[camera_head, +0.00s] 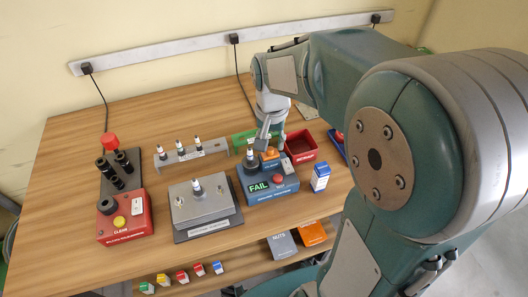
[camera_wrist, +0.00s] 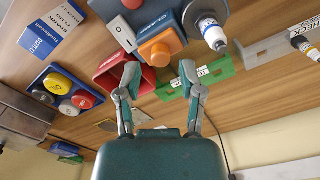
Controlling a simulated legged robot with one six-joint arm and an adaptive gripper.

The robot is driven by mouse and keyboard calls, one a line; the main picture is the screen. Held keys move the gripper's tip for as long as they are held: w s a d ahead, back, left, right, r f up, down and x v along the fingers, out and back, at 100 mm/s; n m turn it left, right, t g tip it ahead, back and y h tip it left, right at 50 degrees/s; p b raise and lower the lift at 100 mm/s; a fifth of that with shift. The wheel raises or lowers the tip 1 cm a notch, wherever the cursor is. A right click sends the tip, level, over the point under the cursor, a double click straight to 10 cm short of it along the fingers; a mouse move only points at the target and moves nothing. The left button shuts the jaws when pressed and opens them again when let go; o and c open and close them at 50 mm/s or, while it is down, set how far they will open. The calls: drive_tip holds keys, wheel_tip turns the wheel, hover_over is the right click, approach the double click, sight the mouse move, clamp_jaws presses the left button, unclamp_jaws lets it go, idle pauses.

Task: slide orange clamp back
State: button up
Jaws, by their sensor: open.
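The orange clamp (camera_head: 270,153) is a small block on top of the blue tester (camera_head: 268,198) with the green FAIL display. In the wrist view, the orange clamp (camera_wrist: 158,50) lies just beyond my open fingers. My gripper (camera_wrist: 160,74) is open and empty, with a fingertip on either side of the clamp's line. In the head view, my gripper (camera_head: 264,138) hangs at the tester's back edge, close to the clamp; I cannot tell whether it touches.
A red bin (camera_head: 301,146) and green rack (camera_head: 243,139) stand behind the tester. A blue-white box (camera_head: 320,177) is right of the tester.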

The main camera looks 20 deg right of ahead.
wheel_tip(320, 180, up, 6)
drive_tip(key=shift+f, duration=0.15)
idle(0.3)
idle(0.3)
drive_tip(key=shift+s+r, duration=0.15)
drive_tip(key=shift+r, duration=0.05)
drive_tip(key=s+a+r+n+t, duration=0.1)
drive_tip(key=s+n+t, duration=0.4)
drive_tip(key=s, duration=0.9)
drive_tip(key=shift+a+r+n+t, duration=0.3)
drive_tip(key=shift+a+r+n, duration=0.15)
drive_tip(key=shift+r, duration=0.4)
